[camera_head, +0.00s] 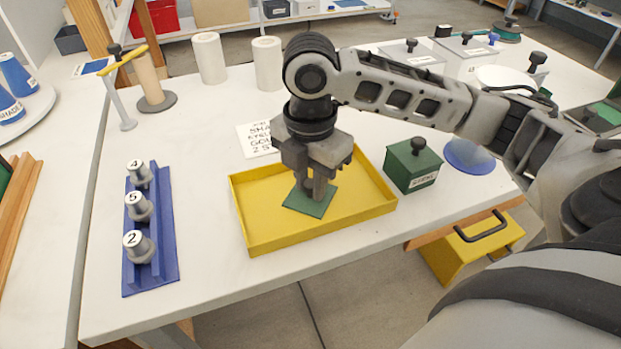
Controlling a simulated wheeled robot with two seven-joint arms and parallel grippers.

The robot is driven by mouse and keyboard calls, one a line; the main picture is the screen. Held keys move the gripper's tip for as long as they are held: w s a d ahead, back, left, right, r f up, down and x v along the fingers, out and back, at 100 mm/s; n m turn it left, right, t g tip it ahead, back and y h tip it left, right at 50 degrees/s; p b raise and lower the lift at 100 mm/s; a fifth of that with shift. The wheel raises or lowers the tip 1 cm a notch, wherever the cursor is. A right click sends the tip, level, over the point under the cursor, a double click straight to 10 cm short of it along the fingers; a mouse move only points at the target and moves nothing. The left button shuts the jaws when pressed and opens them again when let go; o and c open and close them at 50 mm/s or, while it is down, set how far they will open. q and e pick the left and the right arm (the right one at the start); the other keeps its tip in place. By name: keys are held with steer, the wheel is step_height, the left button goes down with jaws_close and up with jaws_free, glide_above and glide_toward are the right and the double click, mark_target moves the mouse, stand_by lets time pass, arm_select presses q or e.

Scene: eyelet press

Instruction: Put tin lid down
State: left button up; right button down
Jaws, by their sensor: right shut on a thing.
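The tin lid (297,205) is a flat green square. It is at the yellow tray (245,245), over the middle of its floor. My right gripper (315,190) points down and is shut on the lid from above. The gripper hides the part it grips and some of the lid. I cannot tell whether the lid touches the tray floor or hangs just above it. A green tin (412,172) with a black knob on top and a white label stands right of the tray. My left gripper is not in view.
A blue rack (165,240) with several numbered grey pieces lies left of the tray. A printed card (256,140) lies behind the tray. White rolls (208,58) and lidded boxes (468,55) stand farther back. A blue disc (470,157) is at right. White table is clear between rack and tray.

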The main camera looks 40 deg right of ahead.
mark_target(311, 183)
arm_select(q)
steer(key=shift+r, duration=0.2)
arm_select(e)
steer(key=c, duration=1.3)
jaws_free()
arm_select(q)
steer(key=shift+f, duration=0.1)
arm_select(e)
steer(key=shift+o, duration=0.2)
arm_select(q)
steer(key=p, duration=0.1)
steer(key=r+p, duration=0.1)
steer(key=p, duration=0.1)
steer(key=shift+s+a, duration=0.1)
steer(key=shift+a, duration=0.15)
arm_select(e)
step_height(311, 183, up, 12)
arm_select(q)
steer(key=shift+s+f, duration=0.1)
